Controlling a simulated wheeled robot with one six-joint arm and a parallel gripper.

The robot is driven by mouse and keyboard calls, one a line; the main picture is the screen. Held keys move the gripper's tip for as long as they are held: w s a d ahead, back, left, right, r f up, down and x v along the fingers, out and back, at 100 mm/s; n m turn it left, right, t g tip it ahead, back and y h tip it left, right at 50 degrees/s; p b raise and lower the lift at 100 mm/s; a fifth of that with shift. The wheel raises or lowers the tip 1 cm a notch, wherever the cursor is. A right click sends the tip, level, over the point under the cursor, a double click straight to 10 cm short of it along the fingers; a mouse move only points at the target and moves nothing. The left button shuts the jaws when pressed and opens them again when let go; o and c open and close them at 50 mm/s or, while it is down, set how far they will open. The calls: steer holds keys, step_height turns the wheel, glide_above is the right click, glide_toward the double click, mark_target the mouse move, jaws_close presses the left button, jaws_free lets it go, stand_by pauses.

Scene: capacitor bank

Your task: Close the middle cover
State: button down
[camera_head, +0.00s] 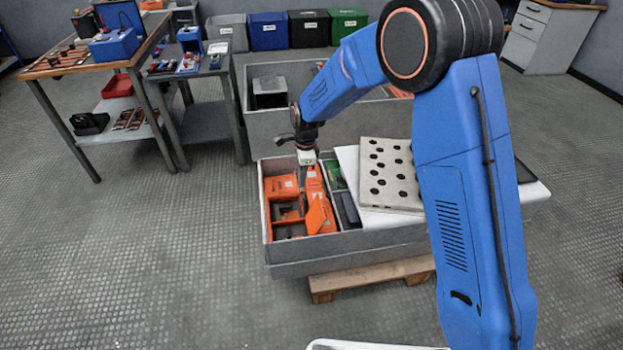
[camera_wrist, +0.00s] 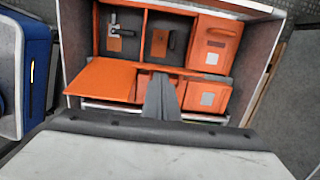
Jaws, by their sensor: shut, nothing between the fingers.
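The orange unit (camera_head: 283,188) lies in the left part of a grey crate. In the wrist view (camera_wrist: 146,15) it has two open compartments side by side with small parts inside, and a closed cover with a pale label (camera_wrist: 213,45) to their right. An orange flap (camera_wrist: 105,80) stands open below the left compartment; it shows tilted in the head view (camera_head: 320,213). More orange shows behind my fingers below the middle compartment, but they partly hide it, so I cannot tell its angle. My gripper (camera_wrist: 162,97) is shut and empty, low over the hinge side of the unit (camera_head: 304,180).
The grey crate's wall (camera_head: 340,240) surrounds the unit closely. Right of the unit are a green part (camera_head: 335,175), a dark block (camera_head: 348,209) and a pale perforated plate (camera_head: 390,175). A blue object (camera_wrist: 35,75) is at the wrist view's left edge. Left of the crate, the floor is clear.

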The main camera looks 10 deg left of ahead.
steer(key=s+a+f+h, duration=0.1)
steer(key=a+f+h, duration=0.1)
steer(key=a, duration=0.3)
steer(key=s+a+f+t+h, duration=0.1)
steer(key=s+a+f+h, duration=0.1)
steer(key=a, duration=0.4)
steer(key=shift+s+a+f+h, duration=0.25)
steer(key=shift+f+h, duration=0.35)
steer(key=shift+f, duration=0.3)
steer(key=shift+w, duration=0.1)
